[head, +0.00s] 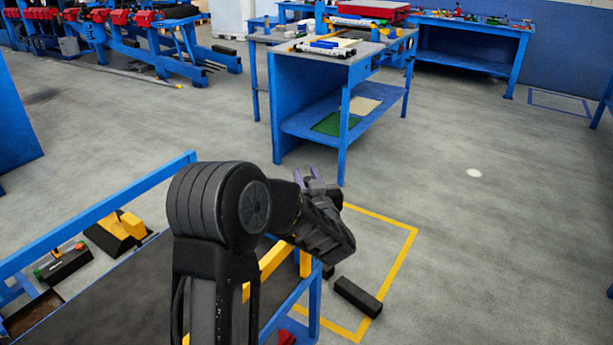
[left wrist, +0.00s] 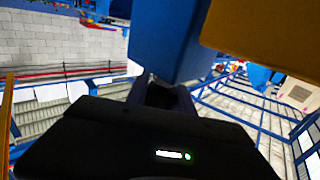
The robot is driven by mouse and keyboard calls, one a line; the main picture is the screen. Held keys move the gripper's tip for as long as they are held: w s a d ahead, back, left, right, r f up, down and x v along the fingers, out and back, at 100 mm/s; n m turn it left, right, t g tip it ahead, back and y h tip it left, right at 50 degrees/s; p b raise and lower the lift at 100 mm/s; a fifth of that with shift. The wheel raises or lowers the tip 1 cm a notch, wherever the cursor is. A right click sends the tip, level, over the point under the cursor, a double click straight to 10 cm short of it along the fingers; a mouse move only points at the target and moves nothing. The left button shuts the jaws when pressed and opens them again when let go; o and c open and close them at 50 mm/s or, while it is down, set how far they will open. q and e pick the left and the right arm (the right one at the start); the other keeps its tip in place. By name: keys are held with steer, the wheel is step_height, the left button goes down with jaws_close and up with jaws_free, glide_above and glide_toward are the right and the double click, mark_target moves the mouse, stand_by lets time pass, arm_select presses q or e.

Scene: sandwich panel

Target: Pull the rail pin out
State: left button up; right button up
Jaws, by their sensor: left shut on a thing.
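My left gripper (head: 307,175) is beyond the yellow rail (head: 272,260) of the blue frame (head: 120,210) in the head view. My own wrist hides most of the jaws there. In the left wrist view the gripper (left wrist: 160,95) is shut on a small dark piece (left wrist: 158,91), which I take to be the rail pin. It sits at the lower end of a blue post (left wrist: 170,40). A yellow beam (left wrist: 265,30) crosses the upper right close by. Whether the pin is still seated cannot be seen. My right gripper is not in view.
A dark block (head: 358,297) lies on the floor inside a yellow floor outline (head: 408,245). A blue workbench (head: 312,95) stands farther back. Black and yellow blocks (head: 118,230) are at the left by the frame. The floor at the right is clear.

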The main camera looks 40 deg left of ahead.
arm_select(q)
jaws_close()
stand_by(0.6)
step_height(320, 180, up, 3)
steer(key=shift+r+p, duration=0.1)
steer(key=shift+p, duration=0.9)
steer(key=o, duration=0.7)
jaws_free()
steer(key=shift+o, duration=1.3)
